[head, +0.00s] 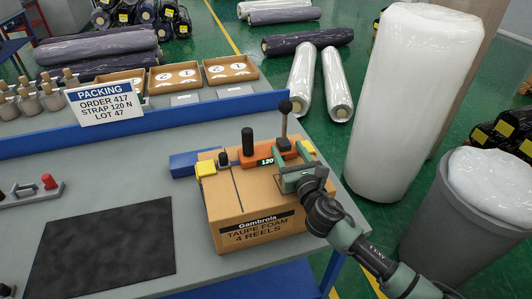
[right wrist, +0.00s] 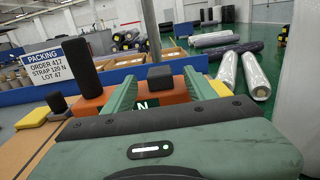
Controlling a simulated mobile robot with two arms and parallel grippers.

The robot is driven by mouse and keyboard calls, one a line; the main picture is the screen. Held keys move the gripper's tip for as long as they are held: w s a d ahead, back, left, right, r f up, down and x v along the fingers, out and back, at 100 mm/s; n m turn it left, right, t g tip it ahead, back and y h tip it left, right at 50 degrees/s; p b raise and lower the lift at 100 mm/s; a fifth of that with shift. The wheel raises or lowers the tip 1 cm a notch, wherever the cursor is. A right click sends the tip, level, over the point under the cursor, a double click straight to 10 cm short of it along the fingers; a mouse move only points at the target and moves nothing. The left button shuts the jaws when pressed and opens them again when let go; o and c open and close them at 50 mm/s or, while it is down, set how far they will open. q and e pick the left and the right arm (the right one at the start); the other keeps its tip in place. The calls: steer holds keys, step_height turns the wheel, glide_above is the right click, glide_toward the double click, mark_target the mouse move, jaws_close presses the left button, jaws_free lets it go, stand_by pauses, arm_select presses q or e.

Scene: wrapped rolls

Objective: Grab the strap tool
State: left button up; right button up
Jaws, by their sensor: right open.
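The strap tool (head: 268,161) sits on top of a cardboard box. It is orange, with an upright black grip, a ball-topped lever and a display reading 120. In the right wrist view its orange body (right wrist: 177,97) and black grip (right wrist: 83,68) show just ahead of my gripper. My right gripper (head: 291,172) is open at the tool's right end. In the right wrist view its green fingers (right wrist: 160,84) stand on either side of a small black block and part of the orange body. Contact cannot be told. My left gripper is not in view.
The taped box (head: 262,219) stands near the table's right edge. A dark mat (head: 103,250) lies left of it. A blue rail (head: 140,120) and packing sign (head: 114,103) are behind. A tall wrapped roll (head: 408,100) and grey bin (head: 462,220) stand right.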

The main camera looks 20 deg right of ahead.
mark_target(281, 138)
steer(key=shift+w, duration=0.5)
steer(key=shift+w+r, duration=0.1)
steer(key=shift+w, duration=0.65)
steer(key=w, duration=0.3)
steer(key=shift+w+a, duration=0.1)
steer(key=shift+w, duration=0.7)
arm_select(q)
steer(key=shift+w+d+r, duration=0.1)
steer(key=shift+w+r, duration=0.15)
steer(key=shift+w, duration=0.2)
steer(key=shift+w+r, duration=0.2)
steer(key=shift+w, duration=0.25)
arm_select(e)
jaws_close()
steer(key=shift+r, duration=0.1)
